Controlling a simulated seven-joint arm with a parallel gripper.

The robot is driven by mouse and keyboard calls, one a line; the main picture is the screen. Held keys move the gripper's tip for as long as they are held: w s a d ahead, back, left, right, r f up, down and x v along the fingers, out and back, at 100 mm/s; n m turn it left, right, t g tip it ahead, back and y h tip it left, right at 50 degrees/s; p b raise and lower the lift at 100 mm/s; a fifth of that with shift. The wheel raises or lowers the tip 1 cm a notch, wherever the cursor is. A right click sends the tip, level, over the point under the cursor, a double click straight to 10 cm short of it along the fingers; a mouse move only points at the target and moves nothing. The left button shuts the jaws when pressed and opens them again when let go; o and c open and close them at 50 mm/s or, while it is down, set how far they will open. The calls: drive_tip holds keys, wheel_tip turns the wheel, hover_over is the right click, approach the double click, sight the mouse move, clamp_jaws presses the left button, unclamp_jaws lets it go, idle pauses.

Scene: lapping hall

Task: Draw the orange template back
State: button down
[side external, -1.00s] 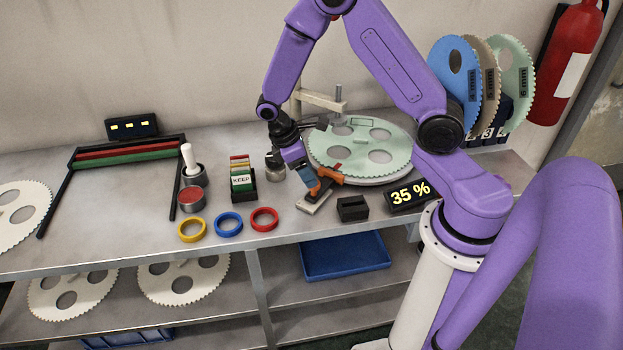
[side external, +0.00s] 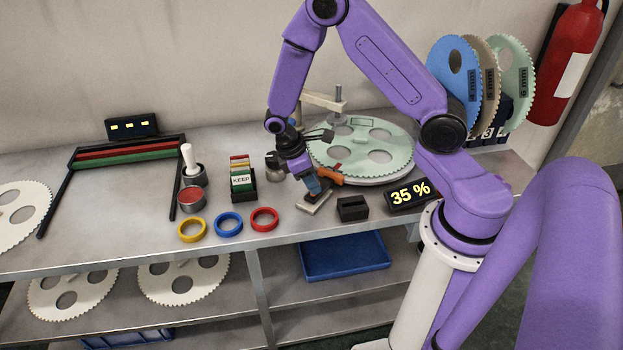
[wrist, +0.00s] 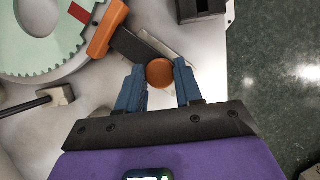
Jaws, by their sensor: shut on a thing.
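The orange template (side external: 329,175) lies at the front edge of the pale green toothed disc (side external: 392,137). In the wrist view the template (wrist: 108,30) has an orange angled head against the disc's teeth and a dark bar running toward my gripper. A round orange-brown knob (wrist: 159,72) at the bar's end sits between my fingertips. My gripper (side external: 314,188) is low at the template's near end, its blue fingers (wrist: 159,82) shut on the knob. The fingers hide the knob in the side view. A pale metal base (side external: 315,204) lies under the bar.
A KEEP card box (side external: 243,183) and red, blue (side external: 229,222) and yellow rings are left. The bench's front edge is close. A clamp arm (side external: 325,101) overhangs the disc.

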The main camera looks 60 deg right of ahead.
drive_tip(key=shift+a, duration=2.45)
drive_tip(key=c, duration=0.8)
unclamp_jaws()
drive_tip(key=shift+a, duration=0.1)
drive_tip(key=shift+r, duration=0.1)
drive_tip(key=shift+w+r, duration=0.1)
drive_tip(key=shift+r, duration=0.1)
drive_tip(key=v, duration=1.6)
drive_tip(key=shift+r, duration=0.4)
